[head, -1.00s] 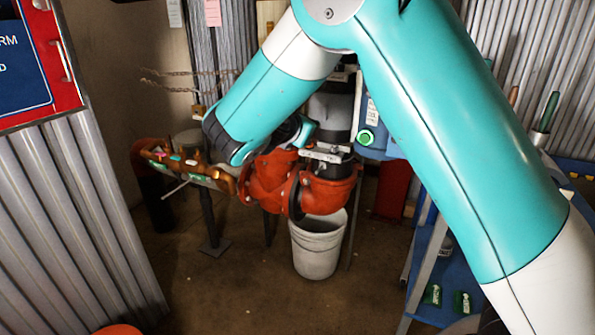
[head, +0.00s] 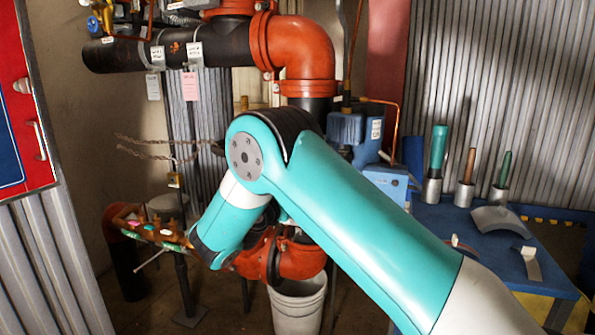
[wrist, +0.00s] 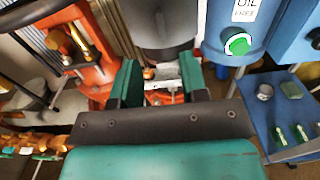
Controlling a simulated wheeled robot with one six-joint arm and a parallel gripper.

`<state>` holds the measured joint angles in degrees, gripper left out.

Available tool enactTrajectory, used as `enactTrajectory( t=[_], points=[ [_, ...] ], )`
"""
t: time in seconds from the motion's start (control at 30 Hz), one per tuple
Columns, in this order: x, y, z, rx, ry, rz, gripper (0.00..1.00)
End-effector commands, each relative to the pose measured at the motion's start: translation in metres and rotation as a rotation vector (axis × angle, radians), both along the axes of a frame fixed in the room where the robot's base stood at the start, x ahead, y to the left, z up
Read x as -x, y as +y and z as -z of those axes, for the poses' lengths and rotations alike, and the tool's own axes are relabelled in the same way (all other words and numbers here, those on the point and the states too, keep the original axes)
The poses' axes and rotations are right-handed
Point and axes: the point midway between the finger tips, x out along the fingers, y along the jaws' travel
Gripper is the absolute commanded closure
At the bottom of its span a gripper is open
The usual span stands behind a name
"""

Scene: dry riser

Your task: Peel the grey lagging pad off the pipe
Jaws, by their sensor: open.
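In the wrist view a dark grey curved surface, apparently the grey lagging pad (wrist: 155,22), wraps the vertical pipe beyond my fingers. I cannot make out its edges. My gripper (wrist: 158,70) is open, with one green finger on each side of a gap. No grey pad shows between the fingers; a pale metal bracket (wrist: 160,84) and red pipework lie beyond the gap. In the head view my teal arm hides the gripper and the padded stretch of pipe. The orange elbow and black pipe (head: 308,100) show above it.
A white bucket (head: 298,308) stands below. The blue bench (head: 455,225) at right holds tools and a loose grey curved piece (head: 497,219).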

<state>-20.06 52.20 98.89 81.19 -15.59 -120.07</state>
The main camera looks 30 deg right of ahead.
Motion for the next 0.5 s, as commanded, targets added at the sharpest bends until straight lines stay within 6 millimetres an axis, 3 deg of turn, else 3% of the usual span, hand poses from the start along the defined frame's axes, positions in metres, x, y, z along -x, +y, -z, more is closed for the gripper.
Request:
enactTrajectory(
  t=[0.3,0.5],
  points=[
    [-0.041,-0.055,0.002,0.0,-0.002,0.003,0.6],
    [-0.062,-0.08,0.002,-0.001,-0.001,0.002,0.6]
  ],
)
